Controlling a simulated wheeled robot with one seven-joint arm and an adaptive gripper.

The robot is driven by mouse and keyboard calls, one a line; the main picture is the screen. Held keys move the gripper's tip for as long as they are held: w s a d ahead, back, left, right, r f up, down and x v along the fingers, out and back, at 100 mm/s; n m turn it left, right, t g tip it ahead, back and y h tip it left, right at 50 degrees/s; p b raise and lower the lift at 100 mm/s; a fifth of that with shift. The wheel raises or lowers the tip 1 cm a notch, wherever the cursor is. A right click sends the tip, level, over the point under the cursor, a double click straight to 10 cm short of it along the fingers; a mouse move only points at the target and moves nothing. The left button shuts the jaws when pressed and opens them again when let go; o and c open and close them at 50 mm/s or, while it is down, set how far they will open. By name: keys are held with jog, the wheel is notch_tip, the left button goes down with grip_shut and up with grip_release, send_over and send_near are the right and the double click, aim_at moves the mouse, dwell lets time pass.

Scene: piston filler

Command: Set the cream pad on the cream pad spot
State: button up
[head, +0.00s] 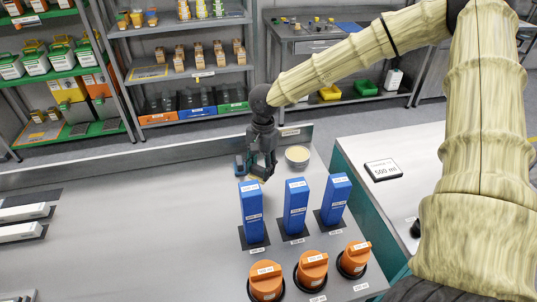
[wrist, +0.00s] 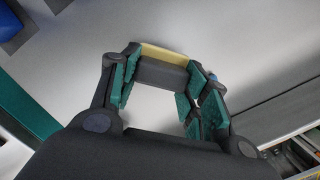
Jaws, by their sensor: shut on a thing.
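My gripper (head: 258,172) is over the back part of the grey bench, left of a round cream-topped thing (head: 297,154). In the wrist view, my gripper (wrist: 160,88) has its green-padded fingers on either side of a dark grey block with a cream-yellow strip along its far edge, which I take to be the cream pad (wrist: 163,54). In the head view the fingers hide most of it; only a small yellowish patch shows by the fingertips. I cannot tell how far it is above the bench. I cannot make out a marked cream pad spot.
Several tall blue boxes (head: 295,208) stand on dark mats just in front of my gripper. Orange-capped pieces (head: 313,268) stand nearer. White bars (head: 22,232) lie at the far left. The bench's (head: 150,235) middle is clear.

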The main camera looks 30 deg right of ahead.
jog(key=w+d+p, duration=0.1)
jog(key=w+d, duration=0.1)
jog(key=w+d+p, duration=0.1)
jog(key=w+d, duration=0.2)
jog(key=w+d+p, duration=0.1)
jog(key=w+d, duration=0.1)
jog(key=w, duration=0.1)
jog(key=shift+w+d+f, duration=0.1)
jog(key=shift+d+f, duration=0.2)
jog(key=shift+f, duration=0.1)
jog(key=shift+f+p, duration=0.8)
jog(key=shift+f, duration=1.05)
jog(key=shift+f, duration=0.1)
jog(key=o, duration=0.9)
notch_tip(320, 180, up, 12)
jog(key=d+b, duration=0.1)
jog(key=b, duration=0.2)
jog(key=shift+w+d, duration=0.2)
jog(key=shift+w, duration=0.2)
